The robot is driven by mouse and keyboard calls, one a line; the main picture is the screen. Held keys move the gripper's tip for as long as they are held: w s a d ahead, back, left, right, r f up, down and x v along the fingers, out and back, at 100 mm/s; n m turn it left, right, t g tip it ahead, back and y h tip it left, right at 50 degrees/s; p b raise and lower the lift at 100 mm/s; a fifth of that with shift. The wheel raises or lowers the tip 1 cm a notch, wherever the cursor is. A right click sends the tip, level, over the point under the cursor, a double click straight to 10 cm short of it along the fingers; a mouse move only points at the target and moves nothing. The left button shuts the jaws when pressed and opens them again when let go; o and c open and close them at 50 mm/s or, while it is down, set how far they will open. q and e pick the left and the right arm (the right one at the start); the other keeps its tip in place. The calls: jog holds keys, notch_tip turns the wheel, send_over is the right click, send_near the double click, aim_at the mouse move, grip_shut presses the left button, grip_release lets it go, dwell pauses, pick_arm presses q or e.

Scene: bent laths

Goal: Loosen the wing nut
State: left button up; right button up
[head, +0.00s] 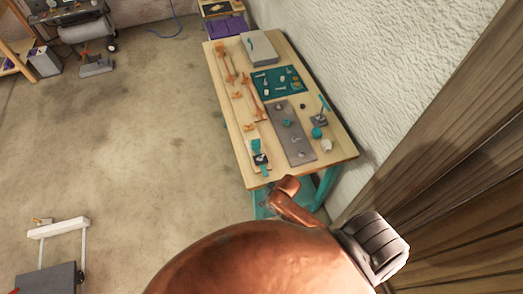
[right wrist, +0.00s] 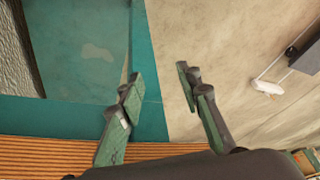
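No wing nut can be made out for certain; the small parts on the workbench (head: 341,146) are too small to tell apart in the head view. A grey plate (head: 294,139) lies on the bench with a small teal part and a small metal part on it. Orange-brown laths (head: 252,99) lie along the bench's left side. My right gripper (right wrist: 160,82) is open and empty in the right wrist view, its two fingers well apart, with teal surfaces and bare floor behind it. My left gripper is not in view.
A teal mat (head: 262,88) with small tools and a grey box (head: 259,48) lie farther back on the bench. A white wall runs along its right side. Wooden boards (head: 468,145) stand at the right.

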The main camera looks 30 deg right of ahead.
jog(key=a+r+n+y+p, duration=0.1)
jog(key=a+r+n+p, duration=0.3)
jog(key=r, duration=1.1)
jog(key=w+n+g, duration=0.1)
jog(key=w, duration=0.1)
jog(key=w+r+n+b, duration=0.1)
jog(key=w, duration=0.2)
jog(key=w+n+g+h, duration=0.1)
jog(key=w, duration=0.2)
jog(key=shift+w+r+g, duration=0.2)
jog(key=shift+r+g, duration=0.1)
jog(key=shift+r, duration=0.1)
notch_tip(320, 180, up, 5)
jog(key=g+h, duration=0.1)
jog(key=h, duration=0.1)
send_over(261, 158)
jog(key=shift+a+r, duration=0.15)
jog(key=shift+r, duration=0.05)
jog(key=shift+w+f+m, duration=0.1)
jog(key=shift+f+m, duration=0.05)
jog(key=shift+m, duration=0.15)
notch_tip(261, 158, down, 7)
jog(key=shift+f, duration=0.15)
jog(key=shift+c, duration=0.4)
grip_shut()
